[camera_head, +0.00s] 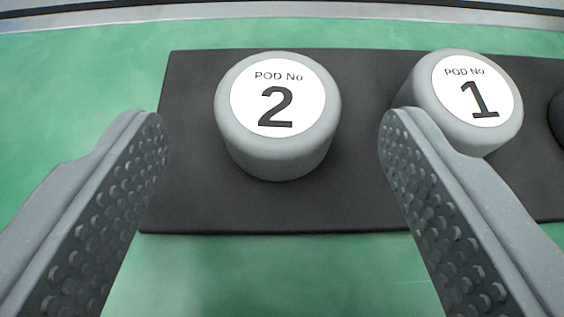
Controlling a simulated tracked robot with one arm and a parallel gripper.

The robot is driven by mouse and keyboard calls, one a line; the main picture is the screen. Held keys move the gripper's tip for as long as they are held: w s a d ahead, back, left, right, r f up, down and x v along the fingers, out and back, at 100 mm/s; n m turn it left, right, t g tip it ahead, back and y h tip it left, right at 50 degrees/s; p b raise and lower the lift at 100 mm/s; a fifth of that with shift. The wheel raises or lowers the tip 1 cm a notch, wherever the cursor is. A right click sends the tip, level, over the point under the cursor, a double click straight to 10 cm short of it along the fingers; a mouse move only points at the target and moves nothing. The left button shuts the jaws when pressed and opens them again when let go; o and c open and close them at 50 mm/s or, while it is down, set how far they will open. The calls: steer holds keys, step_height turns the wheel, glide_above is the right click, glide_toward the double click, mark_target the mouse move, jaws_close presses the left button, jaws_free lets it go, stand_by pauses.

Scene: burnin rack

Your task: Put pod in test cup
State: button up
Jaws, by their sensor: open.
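Pod No 2 (277,155) is a grey round pod with a white label on top. It stands upright on a flat black mat (195,190). Pod No 1 (425,92) looks the same and stands to its right on the mat. My gripper (272,125) is open and empty, its two grey studded fingers on either side of pod No 2 in the picture. Neither finger visibly touches pod No 2. The right finger overlaps the lower left edge of pod No 1 in the view; I cannot tell whether they touch. No test cup is in view.
The mat lies on a green surface (90,90), clear to the left and in front. A dark rounded object (557,118) is cut off at the right edge. A grey strip (280,12) runs along the back.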

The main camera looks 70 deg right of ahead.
steer(key=p+v, duration=0.2)
steer(key=v, duration=0.9)
